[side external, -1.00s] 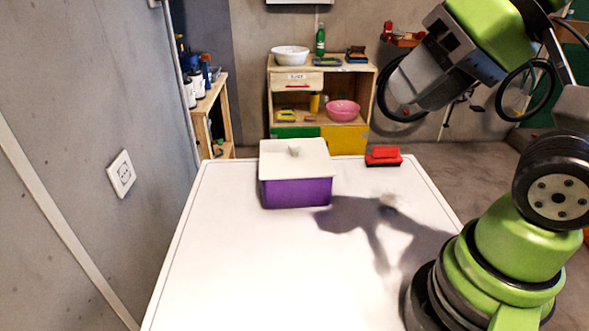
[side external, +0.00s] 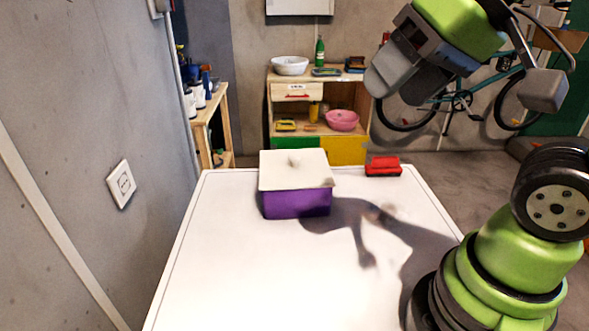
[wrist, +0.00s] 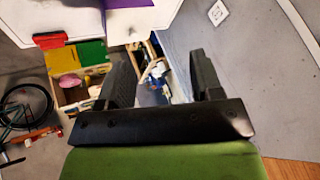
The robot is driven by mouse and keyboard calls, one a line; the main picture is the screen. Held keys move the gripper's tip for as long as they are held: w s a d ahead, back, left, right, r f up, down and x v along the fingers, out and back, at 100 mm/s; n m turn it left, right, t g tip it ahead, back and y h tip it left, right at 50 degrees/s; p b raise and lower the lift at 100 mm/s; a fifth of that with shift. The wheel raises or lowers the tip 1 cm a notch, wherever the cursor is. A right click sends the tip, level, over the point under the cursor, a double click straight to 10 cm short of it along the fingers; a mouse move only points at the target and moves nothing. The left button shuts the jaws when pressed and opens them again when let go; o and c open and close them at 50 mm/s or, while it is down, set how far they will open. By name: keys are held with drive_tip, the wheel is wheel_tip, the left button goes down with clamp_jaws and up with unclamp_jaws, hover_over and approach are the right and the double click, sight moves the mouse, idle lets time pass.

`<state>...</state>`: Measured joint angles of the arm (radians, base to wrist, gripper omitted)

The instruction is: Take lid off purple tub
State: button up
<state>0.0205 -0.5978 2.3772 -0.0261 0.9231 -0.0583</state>
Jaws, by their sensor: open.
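The purple tub (side external: 297,204) stands upright on the white table, towards its far left side. Its cream lid (side external: 275,174) lies flat on top and covers the opening, with a small knob (side external: 294,160) in the middle. A purple strip of the tub (wrist: 92,3) shows at the top edge of the wrist view. My gripper (side external: 378,85) is high above the table, up and to the right of the tub, apart from the lid. In the wrist view the two dark fingers of my gripper (wrist: 163,78) are spread with nothing held between them.
A red object (side external: 383,166) lies on the white table (side external: 260,275) right of the tub. The table's front is clear. A wooden shelf unit (side external: 290,91) with bowls and a bicycle (side external: 460,100) stand behind. A grey wall (side external: 80,190) runs along the left.

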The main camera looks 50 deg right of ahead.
drive_tip(key=w+d+n+g, duration=0.1)
drive_tip(key=w+d+g, duration=0.15)
drive_tip(key=w, duration=0.65)
drive_tip(key=n+g+h, duration=0.2)
drive_tip(key=n+g, duration=0.1)
hover_over(295, 154)
drive_tip(key=shift+t, duration=0.25)
drive_tip(key=f, duration=1.1)
drive_tip(key=s+f, duration=0.1)
drive_tip(key=f, duration=0.4)
drive_tip(key=shift+f, duration=0.4)
drive_tip(key=shift+w+a+f, duration=0.1)
drive_tip(key=shift+w+f, duration=0.05)
drive_tip(key=shift+f, duration=0.85)
drive_tip(key=shift+w+d+f, duration=0.1)
drive_tip(key=shift+w+f, duration=0.1)
drive_tip(key=shift+f, duration=0.85)
drive_tip(key=shift+w+a+f, duration=0.1)
drive_tip(key=shift+w+f, duration=0.05)
drive_tip(key=shift+f, duration=0.85)
drive_tip(key=c, duration=1)
